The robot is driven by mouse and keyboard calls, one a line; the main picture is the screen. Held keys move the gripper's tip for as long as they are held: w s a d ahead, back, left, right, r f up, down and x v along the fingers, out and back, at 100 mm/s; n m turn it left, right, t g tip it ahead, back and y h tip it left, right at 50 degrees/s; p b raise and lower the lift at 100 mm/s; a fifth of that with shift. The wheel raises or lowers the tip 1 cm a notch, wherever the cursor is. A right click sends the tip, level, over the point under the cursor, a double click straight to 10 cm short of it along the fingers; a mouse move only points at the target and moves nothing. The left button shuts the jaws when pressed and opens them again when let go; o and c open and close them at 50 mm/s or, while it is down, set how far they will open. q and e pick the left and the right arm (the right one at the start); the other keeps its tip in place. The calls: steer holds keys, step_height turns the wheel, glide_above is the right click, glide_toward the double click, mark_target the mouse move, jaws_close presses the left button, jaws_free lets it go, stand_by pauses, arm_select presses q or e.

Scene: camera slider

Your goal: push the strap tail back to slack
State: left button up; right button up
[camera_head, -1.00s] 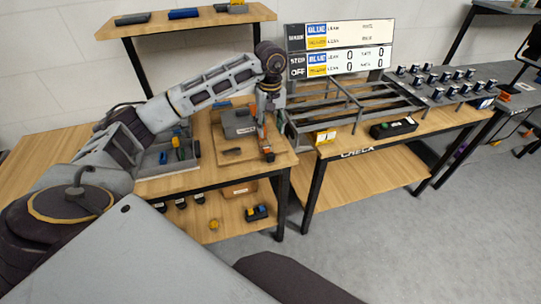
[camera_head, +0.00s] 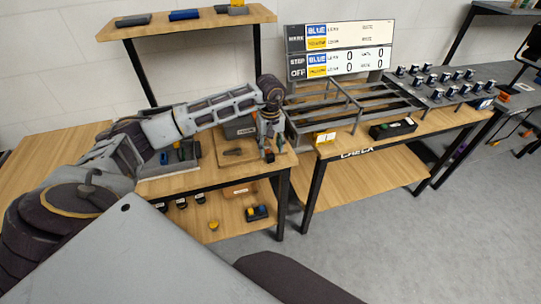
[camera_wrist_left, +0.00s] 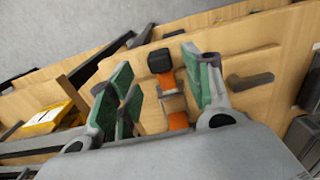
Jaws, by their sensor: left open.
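In the left wrist view an orange strap (camera_wrist_left: 178,121) lies over the wooden board (camera_wrist_left: 225,65), with a metal buckle-like piece across it and a black block (camera_wrist_left: 160,61) at its far end. My left gripper (camera_wrist_left: 160,78) is open, its green-padded fingers on either side of the strap. No contact with the strap is clear. In the head view my left gripper (camera_head: 269,150) is low over the front right of the left bench and mostly hides the strap. My right gripper is not in view.
A dark tool (camera_wrist_left: 250,81) lies on the board beside the strap. A grey box (camera_head: 239,127) stands behind the board. A yellow-and-white block (camera_head: 325,137) and a black case (camera_head: 393,128) sit on the neighbouring bench, by a metal rack.

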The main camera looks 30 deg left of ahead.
mark_target(270, 155)
arm_select(q)
steer(key=shift+f, duration=2.6)
jaws_close()
